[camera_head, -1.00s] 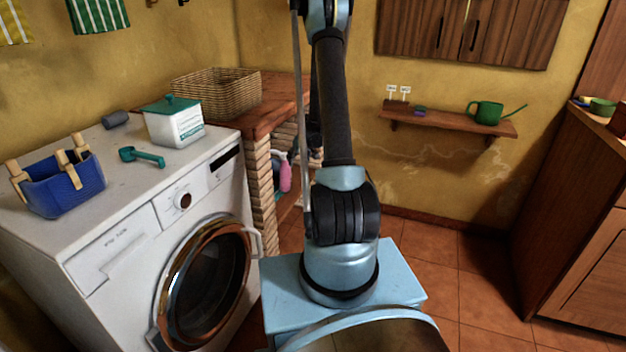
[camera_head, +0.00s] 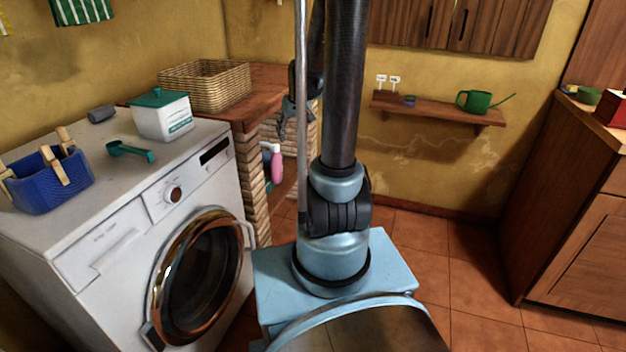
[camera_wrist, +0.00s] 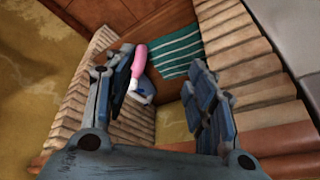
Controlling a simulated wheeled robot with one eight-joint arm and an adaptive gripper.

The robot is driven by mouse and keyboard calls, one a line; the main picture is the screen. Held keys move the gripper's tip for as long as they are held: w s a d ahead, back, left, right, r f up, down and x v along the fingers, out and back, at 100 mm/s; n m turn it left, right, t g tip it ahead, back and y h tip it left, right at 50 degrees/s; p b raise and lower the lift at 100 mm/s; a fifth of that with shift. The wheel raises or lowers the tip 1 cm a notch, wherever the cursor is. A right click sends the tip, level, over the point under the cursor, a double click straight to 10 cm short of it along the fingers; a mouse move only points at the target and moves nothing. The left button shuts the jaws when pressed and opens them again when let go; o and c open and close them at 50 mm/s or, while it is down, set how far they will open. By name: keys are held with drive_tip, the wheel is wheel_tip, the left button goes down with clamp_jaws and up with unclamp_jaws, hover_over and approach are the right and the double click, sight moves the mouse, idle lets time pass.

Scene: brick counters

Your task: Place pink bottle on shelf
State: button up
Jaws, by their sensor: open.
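The pink bottle (camera_head: 276,165), with a white top, stands in the open space under the brick counter, right of the washing machine. In the wrist view the pink bottle (camera_wrist: 139,62) shows between my fingers, nearer the left one, and the left finger covers part of it. My gripper (camera_wrist: 165,80) is open and empty. In the head view my gripper (camera_head: 287,117) hangs in front of the brick counter, above the bottle. A wooden wall shelf (camera_head: 440,112) holds a green watering can (camera_head: 476,101) and small items.
The brick counter (camera_head: 250,185) has pillars beside the bottle's space and a wicker basket (camera_head: 205,84) on top. A striped green cloth (camera_wrist: 180,56) lies near the bottle. A white washing machine (camera_head: 150,210) stands at left. The tiled floor (camera_head: 450,265) at right is clear.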

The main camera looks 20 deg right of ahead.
drive_tip(key=s+f+m+g+h, duration=0.1)
drive_tip(key=s+g, duration=0.1)
drive_tip(key=s, duration=2.8)
drive_tip(key=shift+d+f+m, duration=0.15)
drive_tip(key=shift+d+m, duration=0.15)
drive_tip(key=shift+d, duration=0.05)
drive_tip(key=shift+w, duration=0.1)
